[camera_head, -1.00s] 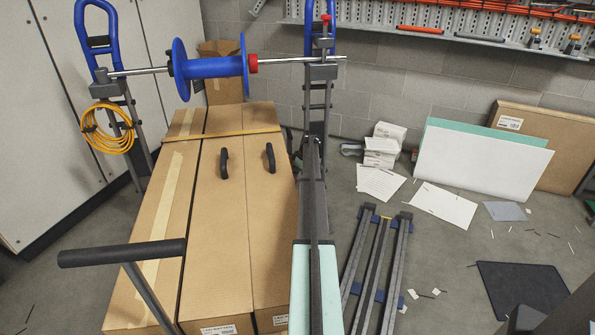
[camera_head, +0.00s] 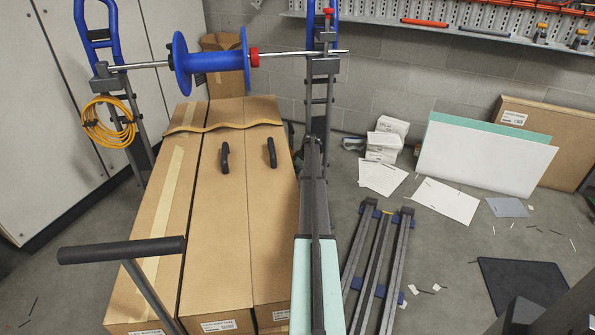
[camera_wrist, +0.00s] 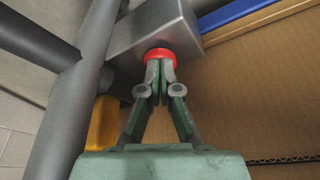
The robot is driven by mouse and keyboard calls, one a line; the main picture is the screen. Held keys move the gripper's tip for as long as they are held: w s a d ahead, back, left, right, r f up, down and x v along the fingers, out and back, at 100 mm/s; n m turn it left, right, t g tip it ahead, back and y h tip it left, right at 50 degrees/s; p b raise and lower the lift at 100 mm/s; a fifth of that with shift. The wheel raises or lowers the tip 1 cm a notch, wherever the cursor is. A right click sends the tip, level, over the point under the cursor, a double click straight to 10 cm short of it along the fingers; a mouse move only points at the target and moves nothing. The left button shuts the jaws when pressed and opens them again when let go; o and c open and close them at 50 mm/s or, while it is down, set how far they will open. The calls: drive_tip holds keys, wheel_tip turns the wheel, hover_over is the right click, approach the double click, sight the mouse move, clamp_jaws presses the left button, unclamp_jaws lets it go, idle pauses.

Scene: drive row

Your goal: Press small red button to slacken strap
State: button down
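The small red button (camera_wrist: 160,52) sits on the face of a grey metal box (camera_wrist: 158,22) in the wrist view. My gripper (camera_wrist: 160,68) has its two fingertips together, with nothing visible between them. The tips overlap the button's lower part and appear to be against it; its middle is partly hidden by them. In the head view the tan-yellow strap (camera_head: 222,127) lies across the long cardboard boxes (camera_head: 222,200) and is wavy, with a raised bend. I cannot make out the button or my fingertips in the head view.
Grey bars (camera_wrist: 75,110) and a yellow part (camera_wrist: 103,125) are close left of my gripper; cardboard (camera_wrist: 250,90) is at right. A blue spool (camera_head: 212,64) hangs on a rod behind the boxes. Rails (camera_head: 380,250) and sheets lie on the floor at right.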

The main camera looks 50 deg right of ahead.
drive_tip(key=shift+f, duration=0.35)
wheel_tip(320, 180, up, 5)
drive_tip(key=p, duration=0.3)
drive_tip(key=shift+s+a+f, duration=0.1)
drive_tip(key=shift+s+f, duration=0.05)
drive_tip(key=p+v, duration=0.4)
drive_tip(key=v, duration=1.6)
